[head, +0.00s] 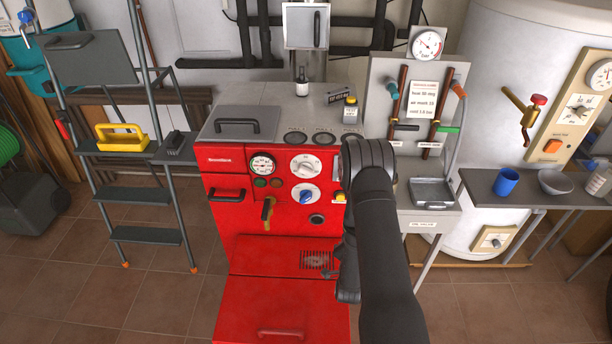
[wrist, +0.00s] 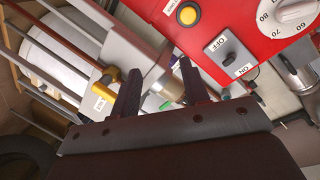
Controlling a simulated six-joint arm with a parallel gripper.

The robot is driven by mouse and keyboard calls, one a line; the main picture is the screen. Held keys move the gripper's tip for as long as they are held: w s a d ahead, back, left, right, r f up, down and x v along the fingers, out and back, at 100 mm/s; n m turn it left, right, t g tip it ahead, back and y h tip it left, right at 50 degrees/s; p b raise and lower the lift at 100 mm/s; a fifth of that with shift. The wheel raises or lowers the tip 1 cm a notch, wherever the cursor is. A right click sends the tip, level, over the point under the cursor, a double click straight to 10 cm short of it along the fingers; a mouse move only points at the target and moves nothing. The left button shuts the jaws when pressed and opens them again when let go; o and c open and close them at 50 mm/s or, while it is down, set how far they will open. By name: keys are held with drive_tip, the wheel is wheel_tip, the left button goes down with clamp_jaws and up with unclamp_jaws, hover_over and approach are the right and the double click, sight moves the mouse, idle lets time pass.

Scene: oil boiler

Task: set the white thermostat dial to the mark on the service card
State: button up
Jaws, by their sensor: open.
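The white thermostat dial (head: 306,166) is on the upper part of the red boiler front, right of a round gauge. In the wrist view the dial (wrist: 297,12) is cut off at the upper right corner, with 60, 70 and 80 legible beside it. Its pointer setting is not clear. The service card (head: 424,99) hangs on the grey panel to the right; its small lines are hard to read. My gripper (wrist: 159,90) is open, its two dark fingers apart and away from the dial. In the head view my arm hides the fingers.
A blue knob (head: 306,197) is below the dial. The wrist view shows a yellow button (wrist: 188,14) and an ON/OFF switch (wrist: 229,58) on the red panel. A grey tray (head: 432,193) and a shelf with a blue cup (head: 506,181) stand right of my arm.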

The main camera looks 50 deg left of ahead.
drive_tip(key=s+a+r+m+y, duration=0.2)
drive_tip(key=s+a+r+m, duration=0.4)
drive_tip(key=a+r+m, duration=0.15)
drive_tip(key=m+y, duration=0.1)
drive_tip(key=m, duration=0.6)
approach(306, 174)
drive_tip(key=shift+m, duration=0.25)
drive_tip(key=x, duration=0.9)
drive_tip(key=shift+w+a, duration=0.15)
drive_tip(key=shift+c, duration=0.2)
clamp_jaws()
